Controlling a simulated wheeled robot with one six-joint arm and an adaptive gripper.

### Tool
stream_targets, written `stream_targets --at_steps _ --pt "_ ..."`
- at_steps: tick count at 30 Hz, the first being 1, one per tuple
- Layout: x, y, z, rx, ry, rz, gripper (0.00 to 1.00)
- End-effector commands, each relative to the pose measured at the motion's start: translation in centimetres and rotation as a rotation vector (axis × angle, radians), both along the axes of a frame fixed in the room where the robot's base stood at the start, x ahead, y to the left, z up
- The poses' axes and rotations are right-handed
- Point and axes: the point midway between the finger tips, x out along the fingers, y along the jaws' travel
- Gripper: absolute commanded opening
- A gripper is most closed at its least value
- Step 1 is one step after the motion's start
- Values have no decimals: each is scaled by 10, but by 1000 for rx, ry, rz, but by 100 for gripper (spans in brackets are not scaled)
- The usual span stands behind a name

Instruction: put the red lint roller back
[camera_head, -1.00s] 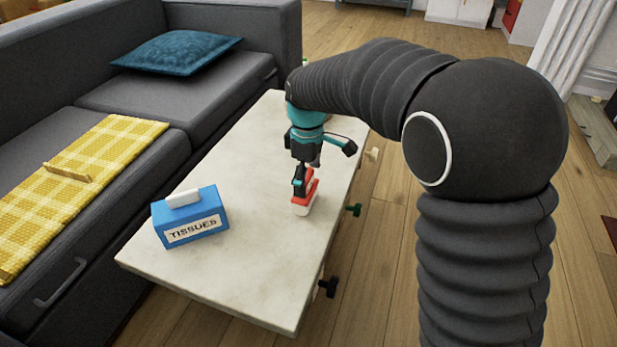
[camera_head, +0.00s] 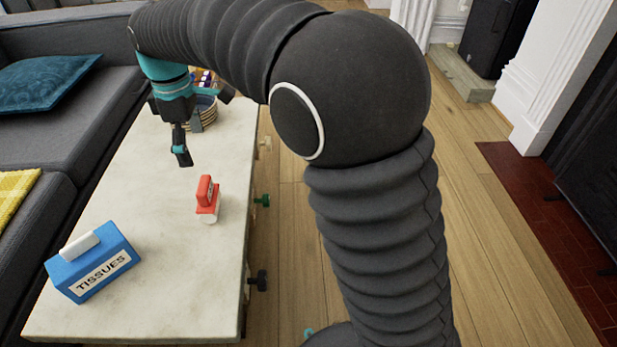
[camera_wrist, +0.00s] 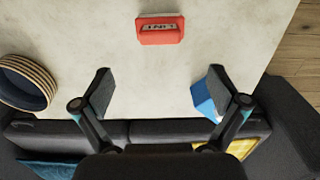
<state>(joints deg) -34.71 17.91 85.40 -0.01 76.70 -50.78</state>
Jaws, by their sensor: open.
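The red lint roller (camera_head: 207,196) stands on the pale stone-topped table (camera_head: 150,290), with a white part at its base. My gripper (camera_head: 184,160) is above the table, behind and left of the roller in the head view. In the wrist view my gripper (camera_wrist: 162,95) has its two fingers wide apart with nothing between them. It is apart from the roller.
A blue tissue box (camera_head: 95,265) stands near the table's front left. A round striped container (camera_head: 203,115) stands at the back, partly hidden by my arm; it also shows in the wrist view (camera_wrist: 28,84). A grey sofa (camera_head: 65,150) runs along the left. Table around the roller is clear.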

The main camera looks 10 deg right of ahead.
Motion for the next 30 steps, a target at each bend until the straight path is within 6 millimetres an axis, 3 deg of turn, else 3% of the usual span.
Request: stream_targets --at_steps 5,11,20,24,30 --pt "-3 -19 9 12 -17 -58 97" --pt "-22 -89 34 61 -83 -299 97" --pt "-82 -195 49 155 -196 -728 97" --pt "-117 -235 44 204 -249 -926 97" --pt "-168 -280 26 280 -323 -1196 97"
